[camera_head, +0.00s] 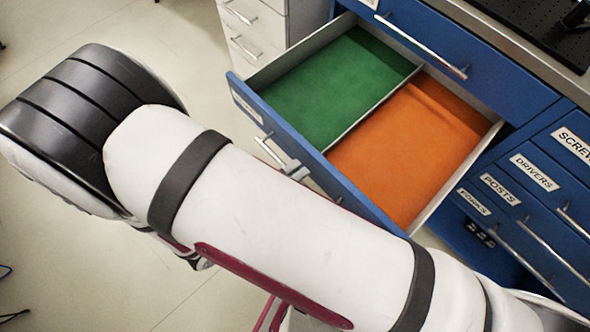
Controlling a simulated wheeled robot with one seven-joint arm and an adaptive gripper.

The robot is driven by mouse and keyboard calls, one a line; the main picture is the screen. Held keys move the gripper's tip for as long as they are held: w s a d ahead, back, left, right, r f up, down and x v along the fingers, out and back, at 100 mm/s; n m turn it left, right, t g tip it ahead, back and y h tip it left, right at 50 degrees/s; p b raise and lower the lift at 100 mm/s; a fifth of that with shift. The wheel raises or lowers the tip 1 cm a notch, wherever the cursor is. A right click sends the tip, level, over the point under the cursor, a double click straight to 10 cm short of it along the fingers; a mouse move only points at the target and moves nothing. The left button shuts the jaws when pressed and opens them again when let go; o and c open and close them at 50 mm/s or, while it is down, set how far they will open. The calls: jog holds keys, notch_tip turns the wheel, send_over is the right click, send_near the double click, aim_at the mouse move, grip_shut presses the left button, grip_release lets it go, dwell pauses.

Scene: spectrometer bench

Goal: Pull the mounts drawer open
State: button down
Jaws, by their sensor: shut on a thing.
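A wide blue drawer (240,88) stands pulled out from the bench. Its inside shows a green-floored compartment (335,85) and an orange-floored compartment (405,145), both seemingly empty, split by a thin divider. The white label on its front is too small and slanted to read, so I cannot confirm that it says mounts. A metal bar handle (264,148) runs along its front. My gripper (290,170) is at this handle and shut on it; only a small grey part shows, and my white arm hides the rest of it and part of the drawer front.
Above the open drawer is a closed blue drawer with a long handle (425,48). At right are smaller drawers labelled SCREW…, DRIVERS (533,172) and POSTS (500,188). A white drawer cabinet (250,40) stands behind left. The floor (120,30) at left is mostly clear.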

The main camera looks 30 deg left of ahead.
jog(key=c, duration=1.7)
grip_release()
